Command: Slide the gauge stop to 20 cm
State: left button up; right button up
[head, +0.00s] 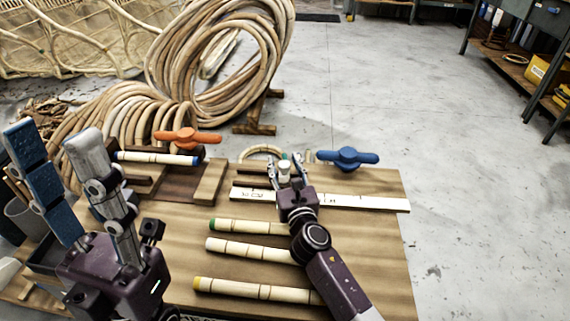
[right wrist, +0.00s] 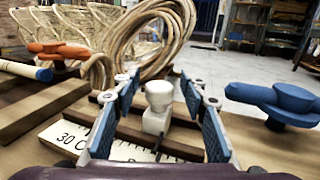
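The gauge is a flat white ruler strip (head: 350,201) on the wooden bench, with black marks. In the right wrist view its left part (right wrist: 66,140) reads "30 C"; the other label is partly cut off by my gripper. The gauge stop (right wrist: 158,102) is a pale block with a rounded knob, upright at a dark rail behind the strip; its knob also shows in the head view (head: 285,168). My right gripper (head: 285,166) is open, its blue-padded fingers on either side of the stop, with gaps visible. My left gripper (head: 55,145) is open and empty at the left.
An orange-handled clamp (head: 187,138) stands at the back left and a blue-handled clamp (head: 347,157) right of the stop. Several marked rattan poles (head: 250,249) lie in front of the strip. Large rattan coils (head: 215,60) stand behind the bench. The bench's right front is clear.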

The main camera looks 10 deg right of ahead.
jog(key=s, duration=0.4)
jog(key=s+d, duration=0.1)
jog(key=s, duration=0.7)
jog(key=shift+d, duration=0.2)
dwell(0.3)
